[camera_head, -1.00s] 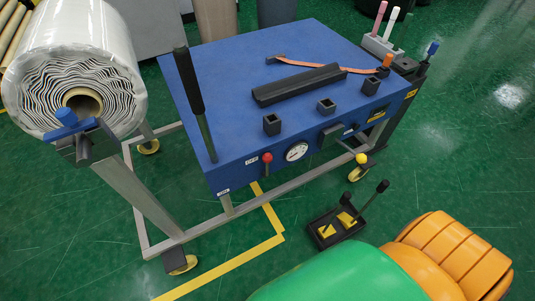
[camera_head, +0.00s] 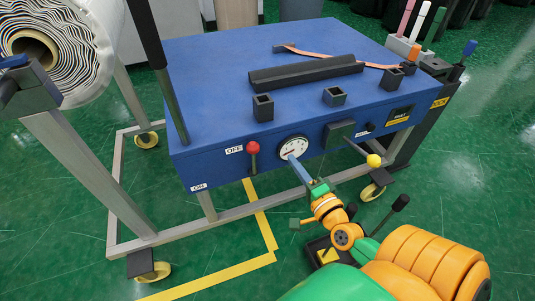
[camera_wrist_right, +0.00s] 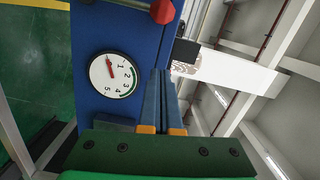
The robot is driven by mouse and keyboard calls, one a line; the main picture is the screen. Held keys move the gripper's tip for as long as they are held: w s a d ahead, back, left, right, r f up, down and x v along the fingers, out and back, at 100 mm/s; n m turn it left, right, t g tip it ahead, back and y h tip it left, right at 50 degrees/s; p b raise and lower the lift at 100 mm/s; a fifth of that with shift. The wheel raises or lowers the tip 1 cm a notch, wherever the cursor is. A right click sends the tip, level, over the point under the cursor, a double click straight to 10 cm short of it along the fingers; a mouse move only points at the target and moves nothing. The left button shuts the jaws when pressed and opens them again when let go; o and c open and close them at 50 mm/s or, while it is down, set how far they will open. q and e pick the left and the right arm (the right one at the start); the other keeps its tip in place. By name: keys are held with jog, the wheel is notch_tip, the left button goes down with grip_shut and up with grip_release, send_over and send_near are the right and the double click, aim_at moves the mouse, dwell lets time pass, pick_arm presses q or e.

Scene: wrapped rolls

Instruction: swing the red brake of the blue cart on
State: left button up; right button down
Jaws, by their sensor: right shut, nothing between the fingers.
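The blue cart (camera_head: 235,75) stands in the middle of the head view. Its red-knobbed brake lever (camera_head: 253,148) is on the front face, with the knob up beside the OFF label (camera_head: 234,150). The ON label (camera_head: 199,187) is lower left on that face. In the right wrist view the red knob (camera_wrist_right: 163,11) is at the top edge, with part of its shaft. My right gripper (camera_head: 291,158) is shut and empty in front of the gauge, right of the brake and apart from it. Its closed fingers also show in the right wrist view (camera_wrist_right: 164,75).
A round gauge (camera_head: 293,147) sits right of the brake. A yellow-knobbed lever (camera_head: 374,160) sticks out farther right. A tall black handle (camera_head: 150,40) rises at the cart's left. A wrapped roll (camera_head: 85,50) rests left of it. Green floor lies open in front.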

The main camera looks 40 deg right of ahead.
aim_at(254, 160)
jog(key=w, duration=0.5)
jog(key=w+d, duration=0.1)
jog(key=w, duration=0.1)
jog(key=shift+w+f, duration=0.1)
jog(key=shift+w, duration=0.1)
jog(key=a, duration=0.2)
jog(key=shift+w+a+f, duration=0.2)
jog(key=shift+w+a, duration=0.15)
jog(key=shift+w, duration=0.05)
jog(key=shift+w+a+f, duration=0.15)
jog(key=shift+a, duration=0.3)
jog(key=shift+p, duration=0.35)
